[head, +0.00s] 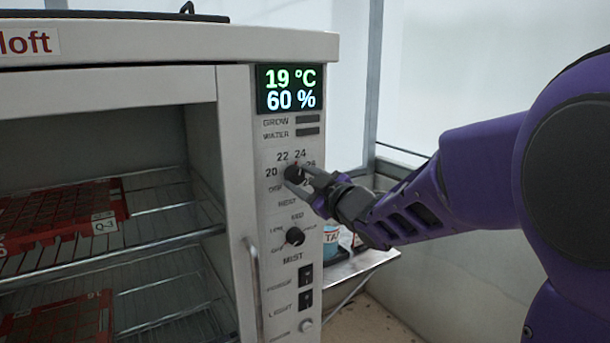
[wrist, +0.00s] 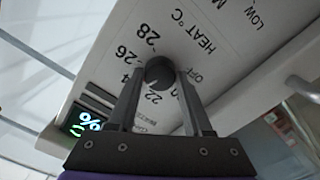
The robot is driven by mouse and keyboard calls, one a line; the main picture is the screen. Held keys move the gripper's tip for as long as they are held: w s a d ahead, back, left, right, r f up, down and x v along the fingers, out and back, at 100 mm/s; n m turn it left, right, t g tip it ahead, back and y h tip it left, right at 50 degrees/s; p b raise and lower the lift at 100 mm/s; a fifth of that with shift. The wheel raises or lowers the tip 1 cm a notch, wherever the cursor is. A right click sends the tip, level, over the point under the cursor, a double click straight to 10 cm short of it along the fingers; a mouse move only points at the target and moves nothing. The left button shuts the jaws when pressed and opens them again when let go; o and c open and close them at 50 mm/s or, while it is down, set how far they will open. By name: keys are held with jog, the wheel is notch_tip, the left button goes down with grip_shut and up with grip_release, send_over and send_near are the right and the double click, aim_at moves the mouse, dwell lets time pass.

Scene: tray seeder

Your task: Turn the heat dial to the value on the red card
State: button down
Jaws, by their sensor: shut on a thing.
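The heat dial (head: 294,173) is a dark round knob on the white control panel, with 20, 22, 24, 26 and 28 printed around it. It also shows in the wrist view (wrist: 159,72), with HEAT °C and OFF beside it. My gripper (head: 299,178) is shut on the dial, one finger on each side, and the wrist view shows the fingertips (wrist: 161,80) around it. Where the dial's pointer stands is too small to tell for sure. I see no red card in either view.
Below is the mist dial (head: 295,236), then two black switches (head: 306,275). The display (head: 290,88) above reads 19 °C and 60 %. A door handle (head: 252,275) stands left of the panel. Red trays (head: 60,218) sit on wire shelves inside. A side shelf (head: 360,262) is at right.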

jog(key=shift+r+m, duration=0.15)
jog(key=shift+m, duration=0.35)
jog(key=shift+c, duration=1.6)
grip_release()
